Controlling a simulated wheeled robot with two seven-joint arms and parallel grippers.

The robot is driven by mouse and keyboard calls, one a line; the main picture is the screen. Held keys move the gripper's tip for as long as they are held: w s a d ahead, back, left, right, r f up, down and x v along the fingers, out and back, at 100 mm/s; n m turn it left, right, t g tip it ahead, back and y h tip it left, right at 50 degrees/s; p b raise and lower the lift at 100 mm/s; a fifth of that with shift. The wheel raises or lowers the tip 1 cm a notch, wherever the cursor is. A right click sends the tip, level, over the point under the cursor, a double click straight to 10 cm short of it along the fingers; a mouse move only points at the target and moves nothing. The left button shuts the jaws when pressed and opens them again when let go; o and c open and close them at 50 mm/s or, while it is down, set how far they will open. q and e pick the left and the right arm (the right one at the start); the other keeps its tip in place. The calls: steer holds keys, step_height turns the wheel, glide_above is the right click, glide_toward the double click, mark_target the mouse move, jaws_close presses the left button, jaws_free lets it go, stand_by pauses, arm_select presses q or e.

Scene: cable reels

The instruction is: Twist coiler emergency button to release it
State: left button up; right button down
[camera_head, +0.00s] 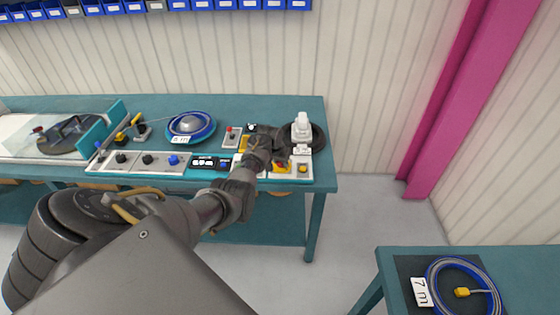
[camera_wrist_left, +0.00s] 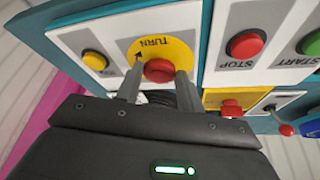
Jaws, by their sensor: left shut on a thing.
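The emergency button (camera_wrist_left: 159,71) is a red knob on a yellow disc marked TURN. In the left wrist view it sits between the two fingers of my left gripper (camera_wrist_left: 158,88), which is shut on it. My right gripper is in neither view.
A yellow button (camera_wrist_left: 95,61), a red STOP button (camera_wrist_left: 245,43) and a green START button (camera_wrist_left: 312,43) flank it. A blue cable reel (camera_head: 190,125) lies on the teal bench. A coiled cable (camera_head: 462,288) lies on the right table.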

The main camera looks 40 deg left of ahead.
arm_select(q)
steer(key=shift+a+m+h, duration=0.2)
steer(key=shift+m+h, duration=0.3)
steer(key=shift+m, duration=0.7)
steer(key=shift+a+m+h+b, duration=0.1)
steer(key=shift+m+h+b, duration=0.6)
steer(key=shift+m, duration=0.9)
steer(key=shift+s, duration=0.1)
steer(key=o, duration=1)
